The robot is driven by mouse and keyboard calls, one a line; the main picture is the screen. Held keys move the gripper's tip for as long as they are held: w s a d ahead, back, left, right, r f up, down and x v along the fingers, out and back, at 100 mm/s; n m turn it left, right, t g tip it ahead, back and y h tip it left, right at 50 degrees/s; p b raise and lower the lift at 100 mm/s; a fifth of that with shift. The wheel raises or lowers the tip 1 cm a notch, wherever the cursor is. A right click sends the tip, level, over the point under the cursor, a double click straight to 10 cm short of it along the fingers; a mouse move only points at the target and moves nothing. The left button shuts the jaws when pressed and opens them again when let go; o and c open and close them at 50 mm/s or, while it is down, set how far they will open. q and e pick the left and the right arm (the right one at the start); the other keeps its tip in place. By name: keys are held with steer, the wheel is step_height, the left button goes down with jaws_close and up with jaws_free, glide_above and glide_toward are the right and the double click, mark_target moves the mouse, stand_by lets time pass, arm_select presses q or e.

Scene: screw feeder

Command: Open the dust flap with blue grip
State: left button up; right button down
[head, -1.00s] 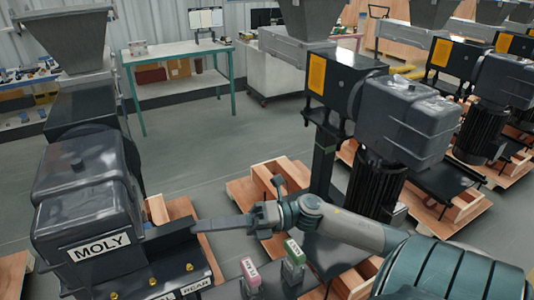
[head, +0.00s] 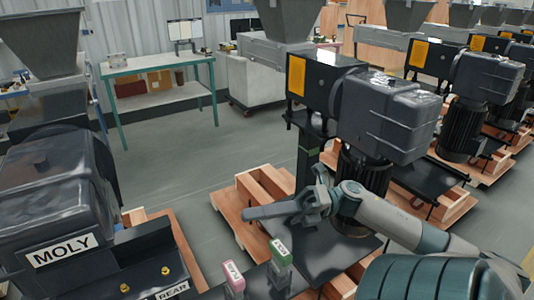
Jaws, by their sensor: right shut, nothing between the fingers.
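I cannot make out a dust flap with a blue grip in the head view. At the left is a dark feeder machine (head: 50,190) with a white MOLY label (head: 61,250) on its front and a hopper (head: 42,42) above. My right gripper (head: 248,213) is shut and empty, with its fingers pointing left. In the picture it is to the right of the MOLY machine with a gap between them, over the floor and a wooden pallet. My left gripper is not in view.
A pink-topped box (head: 233,282) and a green-topped box (head: 280,258) stand in front of my right gripper. Another feeder with a motor (head: 385,115) stands behind my right arm, with more machines to the right. A green-legged table (head: 160,68) is at the back. Open floor (head: 190,150) lies between.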

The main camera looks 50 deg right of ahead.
steer(key=shift+v, duration=1.05)
